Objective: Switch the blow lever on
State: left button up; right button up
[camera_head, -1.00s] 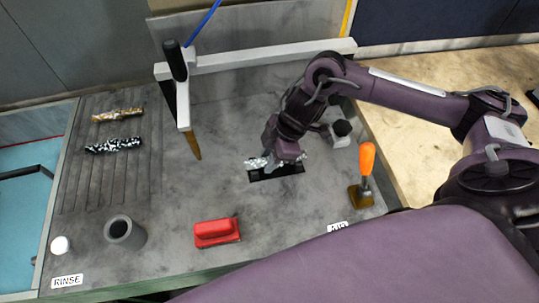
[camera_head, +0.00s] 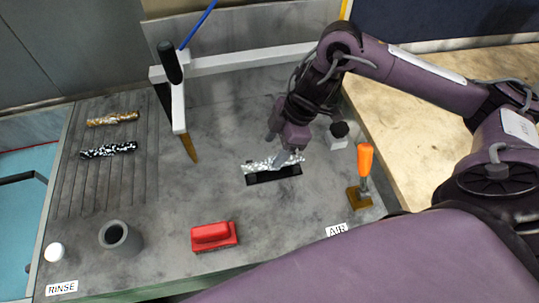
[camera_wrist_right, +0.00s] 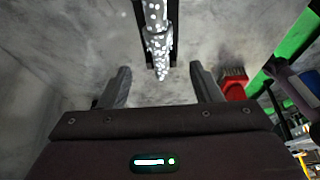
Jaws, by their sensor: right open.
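The lever (camera_head: 365,166) with an orange handle stands upright on a brown base at the right, behind the AIR label (camera_head: 336,230). My right gripper (camera_head: 287,157) is left of the lever, just above a silver speckled part (camera_head: 262,166) in a black holder (camera_head: 275,178). In the right wrist view, my gripper (camera_wrist_right: 161,86) is open with nothing between its fingers, and the speckled part (camera_wrist_right: 157,35) lies ahead of the gap. My left gripper is not in view.
A dark knob (camera_head: 340,129) on a white base stands between my right gripper and the far edge. A red block (camera_head: 214,236), grey cup (camera_head: 120,238) and white button (camera_head: 54,252) are at the front. Two patterned pieces lie on the grooved left side.

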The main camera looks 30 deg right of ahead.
aim_at(365, 150)
jog(key=k, duration=1.5)
